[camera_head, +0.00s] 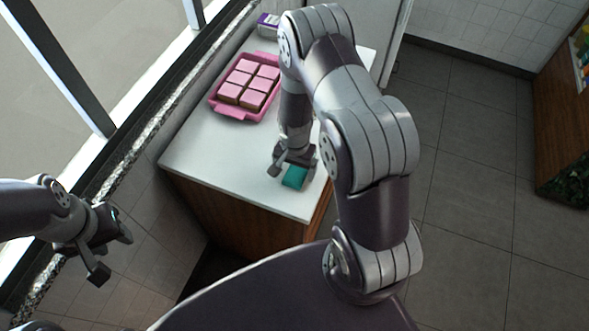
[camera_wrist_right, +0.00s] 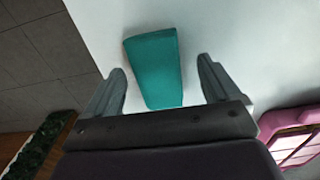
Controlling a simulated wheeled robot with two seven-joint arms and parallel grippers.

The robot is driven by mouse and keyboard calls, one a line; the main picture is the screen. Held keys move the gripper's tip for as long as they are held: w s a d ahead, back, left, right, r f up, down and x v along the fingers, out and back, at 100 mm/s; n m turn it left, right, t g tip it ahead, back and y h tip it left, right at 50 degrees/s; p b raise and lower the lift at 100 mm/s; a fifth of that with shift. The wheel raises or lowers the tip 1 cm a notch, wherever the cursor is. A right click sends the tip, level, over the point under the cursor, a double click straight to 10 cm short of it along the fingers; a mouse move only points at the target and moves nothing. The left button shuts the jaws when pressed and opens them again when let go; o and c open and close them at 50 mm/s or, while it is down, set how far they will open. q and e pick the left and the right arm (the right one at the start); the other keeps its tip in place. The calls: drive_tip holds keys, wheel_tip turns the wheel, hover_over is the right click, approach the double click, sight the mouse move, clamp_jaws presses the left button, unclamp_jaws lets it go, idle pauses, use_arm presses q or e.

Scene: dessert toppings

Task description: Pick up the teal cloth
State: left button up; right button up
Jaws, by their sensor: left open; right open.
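The teal cloth (camera_head: 295,177) is a small folded rectangle lying on the white countertop near its front right edge. In the right wrist view the cloth (camera_wrist_right: 155,68) sits between and just beyond the fingertips of my right gripper (camera_wrist_right: 163,82). That gripper, also in the head view (camera_head: 289,168), is open and empty, right over the cloth; I cannot tell whether it touches it. My left gripper (camera_head: 112,252) is open and empty at the left, away from the counter.
A pink tray (camera_head: 234,114) with several pink-topped square cakes stands farther back on the counter (camera_head: 205,150). A purple and white package (camera_head: 268,25) is behind it. A window ledge runs along the left. The counter's middle is clear.

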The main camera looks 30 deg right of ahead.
sight(297, 169)
drive_tip(key=shift+w+d+f, duration=0.2)
drive_tip(key=shift+d, duration=0.2)
drive_tip(key=shift+w+d+f, duration=0.2)
drive_tip(key=shift+d, duration=0.2)
drive_tip(key=c, duration=0.3)
drive_tip(key=shift+a+r, duration=0.1)
drive_tip(key=shift+a, duration=0.1)
drive_tip(key=c, duration=0.5)
drive_tip(key=shift+s+a+r, duration=0.1)
drive_tip(key=shift+a, duration=0.15)
drive_tip(key=c, duration=0.3)
drive_tip(key=shift+s, duration=0.1)
drive_tip(key=shift+c, duration=0.2)
drive_tip(key=shift+d, duration=0.2)
drive_tip(key=shift+r, duration=0.45)
wheel_tip(297, 169, up, 3)
drive_tip(key=shift+a+r+b, duration=0.1)
drive_tip(key=shift+b, duration=0.5)
use_arm(q)
drive_tip(key=shift+w+d+f+b, duration=0.1)
drive_tip(key=shift+d+f+b, duration=0.2)
drive_tip(key=shift+f+b, duration=0.5)
drive_tip(key=shift+w+d+f+b, duration=0.1)
drive_tip(key=shift+d+f+b, duration=0.25)
drive_tip(key=shift+f, duration=0.65)
use_arm(e)
drive_tip(key=w+d+r, duration=0.4)
drive_tip(key=d+r, duration=0.3)
drive_tip(key=d, duration=0.4)
drive_tip(key=shift+w, duration=0.25)
